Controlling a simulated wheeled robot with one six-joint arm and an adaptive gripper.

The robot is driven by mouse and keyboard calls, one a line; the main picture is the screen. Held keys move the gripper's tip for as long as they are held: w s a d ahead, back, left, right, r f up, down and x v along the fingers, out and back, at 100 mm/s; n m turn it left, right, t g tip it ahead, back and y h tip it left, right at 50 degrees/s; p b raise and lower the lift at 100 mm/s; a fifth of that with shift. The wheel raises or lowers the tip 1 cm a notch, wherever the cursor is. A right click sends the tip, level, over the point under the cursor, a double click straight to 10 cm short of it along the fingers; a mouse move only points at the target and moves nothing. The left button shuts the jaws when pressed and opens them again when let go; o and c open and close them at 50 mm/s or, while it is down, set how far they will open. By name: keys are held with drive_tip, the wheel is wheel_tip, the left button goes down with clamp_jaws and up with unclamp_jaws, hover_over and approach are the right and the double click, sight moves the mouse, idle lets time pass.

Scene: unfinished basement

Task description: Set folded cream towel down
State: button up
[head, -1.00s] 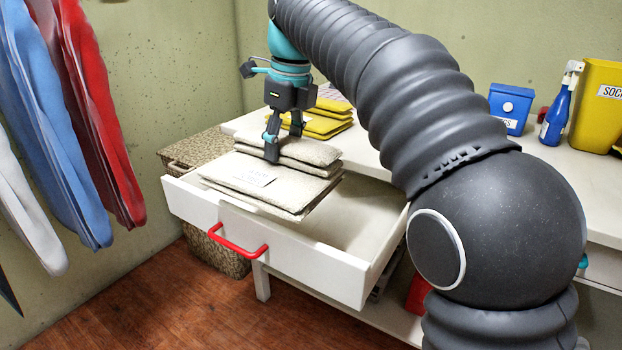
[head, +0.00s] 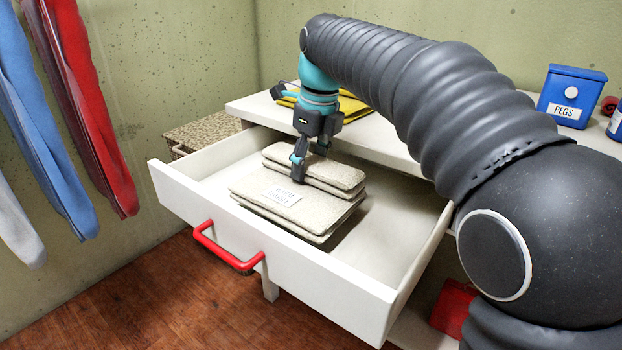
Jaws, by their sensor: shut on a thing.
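The folded cream towel (head: 337,176) is a thick, speckled, layered bundle with a white label (head: 281,196) on its lower front part. My gripper (head: 309,166) points down and is shut on the towel's raised back fold. The towel is inside the open white drawer (head: 225,240), low and roughly level, left of the drawer's middle. Whether its underside touches the drawer floor is hidden. The drawer has a red handle (head: 228,247) on its front.
The drawer floor is bare right of the towel. A wicker basket (head: 205,142) is beyond the drawer's left. Blue and red cloths (head: 92,110) hang at left.

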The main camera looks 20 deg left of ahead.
sight(310, 177)
drive_tip(key=shift+f+b, duration=0.3)
drive_tip(key=shift+f, duration=1.25)
drive_tip(key=shift+f, duration=0.15)
drive_tip(key=o, duration=1.3)
drive_tip(key=r+p, duration=0.1)
drive_tip(key=r, duration=0.3)
drive_tip(key=d+r+p, duration=0.1)
drive_tip(key=r, duration=0.3)
drive_tip(key=r+p, duration=0.1)
drive_tip(key=r, duration=0.3)
drive_tip(key=shift+s+d+r, duration=0.1)
drive_tip(key=shift+s+d, duration=0.25)
